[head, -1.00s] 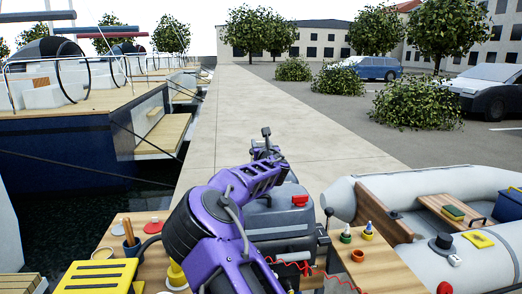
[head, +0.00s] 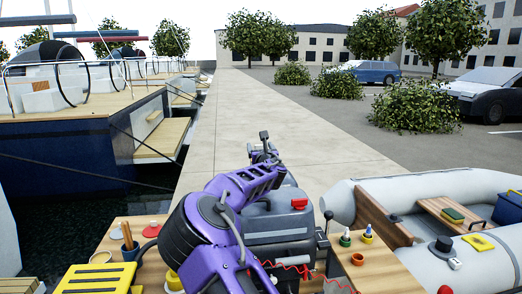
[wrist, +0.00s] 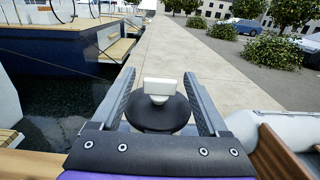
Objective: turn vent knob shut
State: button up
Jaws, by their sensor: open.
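In the wrist view a white block-shaped knob (wrist: 158,87) stands on a round black cap (wrist: 160,113). I take this to be the vent knob. My gripper (wrist: 160,72) is open, with one finger on each side of the knob and a visible gap to both. The lower part of the cap is hidden behind the gripper's palm. I cannot make out the white knob there.
A red cap (head: 299,204) sits on the grey body, right of my arm. Small bottles and an orange pot (head: 357,259) stand on the wooden top to the right. A yellow slatted crate (head: 97,279) is at the left. The grey inflatable boat (head: 340,203) lies right; the walkway (head: 225,110) is clear.

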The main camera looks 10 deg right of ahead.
jog(key=s, duration=1.7)
jog(key=shift+s+a, duration=0.15)
jog(key=shift+s, duration=0.1)
jog(key=shift+r, duration=0.1)
